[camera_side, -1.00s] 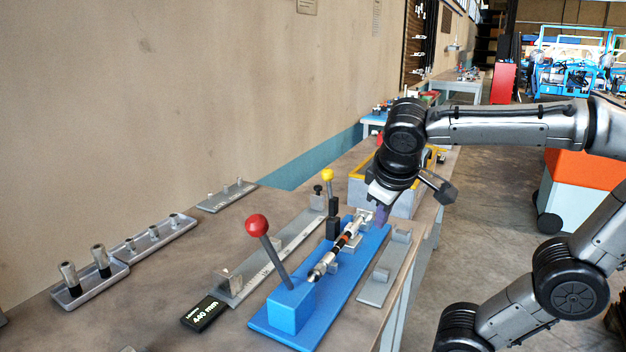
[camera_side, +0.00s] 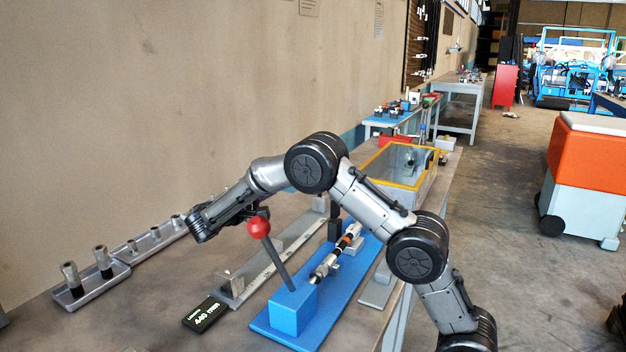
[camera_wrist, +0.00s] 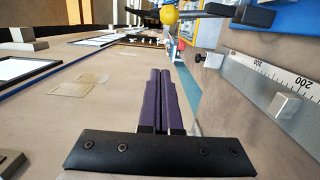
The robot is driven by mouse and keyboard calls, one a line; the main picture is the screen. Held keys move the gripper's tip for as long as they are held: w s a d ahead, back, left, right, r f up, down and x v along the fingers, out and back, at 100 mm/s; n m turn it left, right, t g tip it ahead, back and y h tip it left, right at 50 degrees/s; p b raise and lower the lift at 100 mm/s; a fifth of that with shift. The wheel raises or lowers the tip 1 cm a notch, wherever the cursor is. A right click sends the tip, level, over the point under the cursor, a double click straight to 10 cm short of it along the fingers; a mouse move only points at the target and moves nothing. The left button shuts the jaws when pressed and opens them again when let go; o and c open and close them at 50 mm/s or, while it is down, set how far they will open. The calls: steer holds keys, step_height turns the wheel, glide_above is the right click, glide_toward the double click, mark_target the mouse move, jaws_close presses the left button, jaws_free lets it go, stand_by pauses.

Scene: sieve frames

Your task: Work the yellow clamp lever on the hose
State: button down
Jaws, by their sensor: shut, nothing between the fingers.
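The yellow knob (camera_wrist: 169,15) of the clamp lever shows at the top of the wrist view, beyond my fingertips and apart from them. In the side view my arm hides it. My gripper (camera_wrist: 160,72) has purple fingers, shut together with nothing between them. In the side view my wrist is over the left side of the bench, behind the red knob, and the fingertips cannot be made out. The hose (camera_side: 337,252), with metal end fittings and an orange band, lies along the blue fixture (camera_side: 262,325). My gripper is away from the hose.
A red-knobbed lever (camera_side: 259,228) stands on the blue block, close to my forearm in the picture. A grey ruler rail (camera_wrist: 262,82) is right of my fingers. A length display (camera_side: 205,313), trays of fittings (camera_side: 90,290) and a yellow-rimmed box (camera_side: 425,183) are on the bench.

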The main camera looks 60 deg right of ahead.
steer(key=s+d+f, duration=0.1)
steer(key=s+d, duration=0.3)
steer(key=d, duration=0.6)
steer(key=shift+s+d, duration=0.2)
steer(key=shift+s, duration=0.15)
steer(key=shift+s, duration=0.1)
